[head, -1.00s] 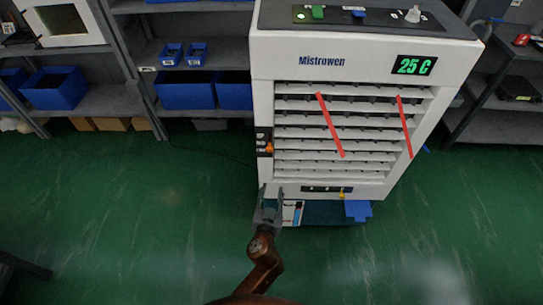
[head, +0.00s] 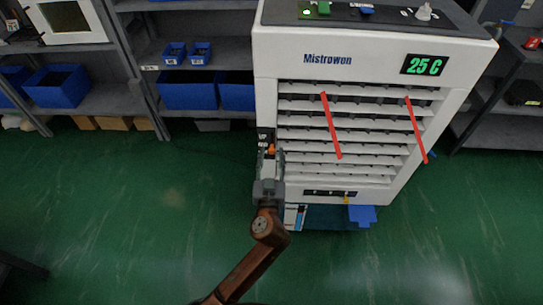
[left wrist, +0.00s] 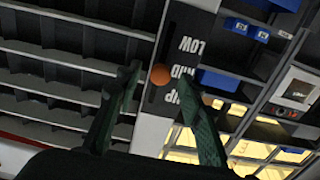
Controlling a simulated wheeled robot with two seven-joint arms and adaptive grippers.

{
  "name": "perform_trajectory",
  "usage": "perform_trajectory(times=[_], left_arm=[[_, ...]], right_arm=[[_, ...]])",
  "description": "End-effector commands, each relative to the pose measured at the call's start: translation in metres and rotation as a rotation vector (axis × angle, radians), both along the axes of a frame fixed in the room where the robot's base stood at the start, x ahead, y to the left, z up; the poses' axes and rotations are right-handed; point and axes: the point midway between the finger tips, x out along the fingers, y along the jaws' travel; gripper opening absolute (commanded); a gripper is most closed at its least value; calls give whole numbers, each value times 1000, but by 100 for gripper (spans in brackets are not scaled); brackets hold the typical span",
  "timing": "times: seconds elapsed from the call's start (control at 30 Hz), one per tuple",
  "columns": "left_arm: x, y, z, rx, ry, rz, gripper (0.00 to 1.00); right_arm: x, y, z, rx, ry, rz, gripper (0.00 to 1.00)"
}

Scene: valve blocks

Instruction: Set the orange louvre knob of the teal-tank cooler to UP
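The white cooler (head: 265,90), marked Mistrowen, stands upright with a teal tank (head: 330,217) low at its base. Its orange louvre knob (head: 271,148) sits in a vertical slot at the left edge of the front. In the left wrist view the knob (left wrist: 160,75) is a round orange ball level with the MID label, between the LOW and UP labels. My left gripper (head: 269,160) is at the slot from below. In the wrist view its two dark green fingers (left wrist: 159,82) are apart, one each side of the knob; contact cannot be told. My right gripper is out of view.
White louvre slats (head: 350,134) with two red ribbons hang right of the gripper. Grey shelves (head: 140,105) with blue bins (head: 187,91) stand behind at left. The green floor (head: 130,220) at left is clear.

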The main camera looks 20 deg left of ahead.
Motion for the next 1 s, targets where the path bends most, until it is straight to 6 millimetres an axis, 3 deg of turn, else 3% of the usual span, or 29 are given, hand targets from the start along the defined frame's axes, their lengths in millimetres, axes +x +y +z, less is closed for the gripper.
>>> perform_trajectory(times=[0.23, 0.73, 1.0], left_arm=[[0, 0, 0, 0, 1, 0, 34], [0, 0, 0, 0, 1, 0, 0], [0, 0, -1, 0, 1, 0, 0]], right_arm=[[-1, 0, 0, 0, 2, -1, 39], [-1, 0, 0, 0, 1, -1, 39], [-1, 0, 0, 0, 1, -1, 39]])
